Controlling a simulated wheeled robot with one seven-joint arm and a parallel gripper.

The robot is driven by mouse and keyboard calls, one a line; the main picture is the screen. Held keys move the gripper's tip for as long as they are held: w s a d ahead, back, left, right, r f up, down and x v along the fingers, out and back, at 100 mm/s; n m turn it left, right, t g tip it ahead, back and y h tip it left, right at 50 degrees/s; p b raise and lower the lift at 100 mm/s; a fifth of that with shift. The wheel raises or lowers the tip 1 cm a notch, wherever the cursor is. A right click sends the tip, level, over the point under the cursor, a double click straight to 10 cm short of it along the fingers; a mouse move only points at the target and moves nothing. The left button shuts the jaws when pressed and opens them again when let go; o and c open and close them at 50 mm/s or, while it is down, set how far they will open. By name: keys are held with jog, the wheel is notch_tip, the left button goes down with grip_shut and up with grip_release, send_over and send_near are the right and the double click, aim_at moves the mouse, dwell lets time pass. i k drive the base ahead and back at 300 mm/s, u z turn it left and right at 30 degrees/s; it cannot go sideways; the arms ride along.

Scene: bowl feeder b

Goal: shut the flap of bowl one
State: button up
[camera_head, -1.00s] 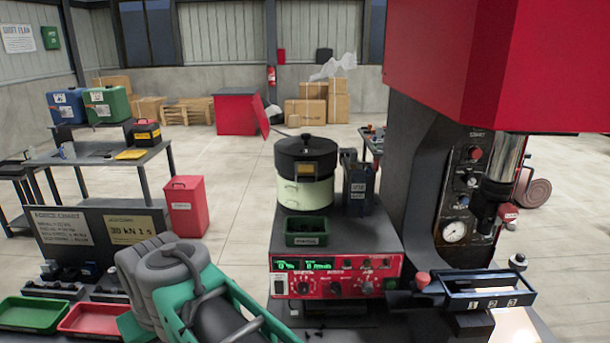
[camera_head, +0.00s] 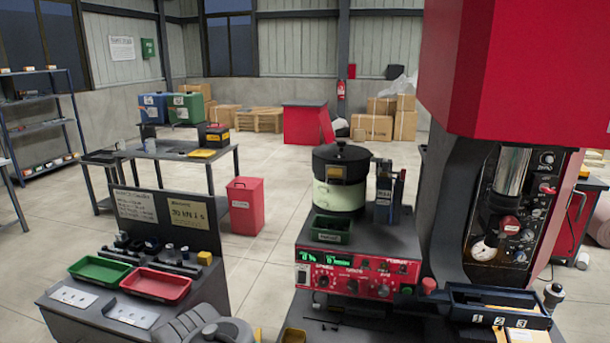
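A bowl feeder (camera_head: 340,194) with a cream body and a black lid (camera_head: 341,154) stands on the grey top of a red control unit (camera_head: 350,277), right of the picture's middle. A small dark plate with a yellowish patch (camera_head: 336,173) is on its front, just under the lid; this may be the flap. I cannot tell whether it is open or shut, nor read a bowl number. My gripper is not in view. Only a grey rounded part of my arm shows at the bottom edge, left of the control unit and well apart from the bowl.
A green bin (camera_head: 331,229) sits in front of the bowl, and a dark box (camera_head: 384,196) stands right beside it. A large red and black press (camera_head: 490,190) blocks the right side. A bench with green and red trays (camera_head: 157,284) is at the left. Floor between is open.

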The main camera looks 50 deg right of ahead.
aim_at(337, 173)
jog(key=u, duration=0.2)
jog(key=i, duration=1.3)
jog(key=z, duration=0.7)
